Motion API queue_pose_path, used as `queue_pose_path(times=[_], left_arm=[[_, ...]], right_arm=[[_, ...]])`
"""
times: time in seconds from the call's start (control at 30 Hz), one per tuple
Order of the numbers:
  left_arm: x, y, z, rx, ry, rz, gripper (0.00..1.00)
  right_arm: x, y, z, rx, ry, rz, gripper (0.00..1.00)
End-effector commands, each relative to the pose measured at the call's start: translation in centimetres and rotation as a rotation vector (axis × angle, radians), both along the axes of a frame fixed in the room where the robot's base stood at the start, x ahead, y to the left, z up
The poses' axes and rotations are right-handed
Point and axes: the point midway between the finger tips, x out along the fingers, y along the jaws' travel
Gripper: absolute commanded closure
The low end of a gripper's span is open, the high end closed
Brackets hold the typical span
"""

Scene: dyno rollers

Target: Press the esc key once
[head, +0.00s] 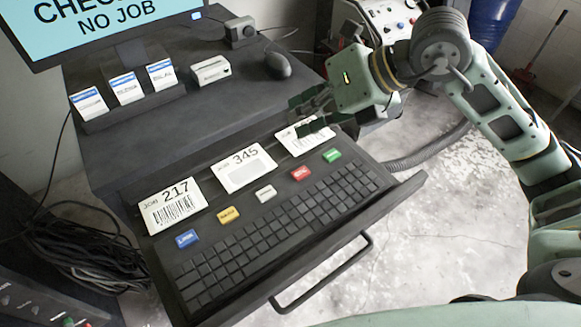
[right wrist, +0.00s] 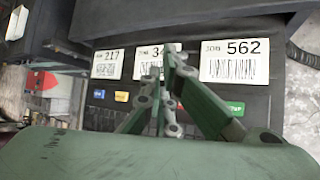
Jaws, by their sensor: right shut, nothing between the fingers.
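The black keyboard (head: 275,230) lies on the pull-out tray, with its rows of dark keys facing up. The key legends are too small to read, so I cannot tell which one is the esc key. My right gripper (head: 312,112) is shut and empty. In the head view it hangs over the back right of the tray, by the rightmost job card and beyond the keys. In the right wrist view its fingers (right wrist: 174,68) come together in front of the middle card and hide most of the keyboard. My left gripper is not in view.
Coloured buttons, blue (head: 187,238), yellow (head: 228,214), white (head: 265,193), red (head: 300,173) and green (head: 332,155), line the keyboard's back edge. Job cards 217 (head: 172,203), 345 (head: 243,167) and 562 (right wrist: 236,62) lie behind them. A mouse (head: 277,65) and a monitor (head: 110,22) stand farther back.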

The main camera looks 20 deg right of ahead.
Motion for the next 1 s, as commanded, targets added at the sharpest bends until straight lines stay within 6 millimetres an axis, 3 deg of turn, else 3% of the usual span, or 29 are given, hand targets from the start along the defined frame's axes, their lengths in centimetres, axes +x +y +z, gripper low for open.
queue_pose_path(times=[0.3, 0.47, 1.0], left_arm=[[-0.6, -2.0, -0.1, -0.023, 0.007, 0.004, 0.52], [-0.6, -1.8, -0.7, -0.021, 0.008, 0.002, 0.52], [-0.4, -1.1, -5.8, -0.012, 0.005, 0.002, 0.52]], right_arm=[[0.0, 0.0, -0.1, 0.002, 0.002, 0.000, 1.00], [0.0, 0.0, -0.9, 0.003, 0.003, 0.000, 1.00], [0.1, 0.0, -8.0, 0.004, 0.000, 0.000, 1.00]])
